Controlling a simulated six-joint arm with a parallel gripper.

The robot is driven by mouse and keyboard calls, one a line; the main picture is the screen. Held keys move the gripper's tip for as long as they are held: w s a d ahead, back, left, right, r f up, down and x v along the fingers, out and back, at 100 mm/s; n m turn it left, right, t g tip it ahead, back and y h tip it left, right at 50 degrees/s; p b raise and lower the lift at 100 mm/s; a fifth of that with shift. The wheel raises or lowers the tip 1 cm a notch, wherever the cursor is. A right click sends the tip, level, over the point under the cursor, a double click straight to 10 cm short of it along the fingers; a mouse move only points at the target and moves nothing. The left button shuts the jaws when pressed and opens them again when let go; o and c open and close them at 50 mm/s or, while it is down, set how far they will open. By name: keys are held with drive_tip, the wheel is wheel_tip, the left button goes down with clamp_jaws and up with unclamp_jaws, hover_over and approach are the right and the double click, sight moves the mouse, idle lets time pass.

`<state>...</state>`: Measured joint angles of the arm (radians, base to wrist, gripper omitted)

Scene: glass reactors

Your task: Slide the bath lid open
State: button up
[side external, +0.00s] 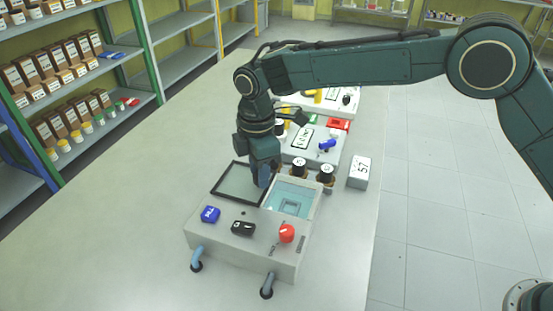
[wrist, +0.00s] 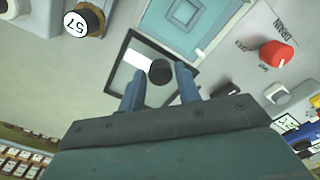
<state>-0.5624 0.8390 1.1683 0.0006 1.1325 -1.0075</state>
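The bath lid is a dark-framed, see-through panel (side external: 237,184) on the left of the bath in the side view. It also shows in the wrist view (wrist: 127,73), with a round black knob (wrist: 159,71). The bath (side external: 292,199) is uncovered, and its pale blue water shows beside the lid. My gripper (side external: 264,183) points down over the lid's right part, near the bath opening. In the wrist view its two blue fingers (wrist: 159,72) are apart, one on each side of the knob, with visible gaps. The gripper's fingertips are partly hard to see in the side view.
The bath's front panel has a blue part (side external: 210,214), a black control (side external: 243,229) and a red drain dial (side external: 287,233). The table's left side is clear.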

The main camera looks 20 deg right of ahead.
drive_tip(key=shift+o, duration=1.2)
wheel_tip(320, 180, up, 14)
drive_tip(key=shift+f, duration=0.1)
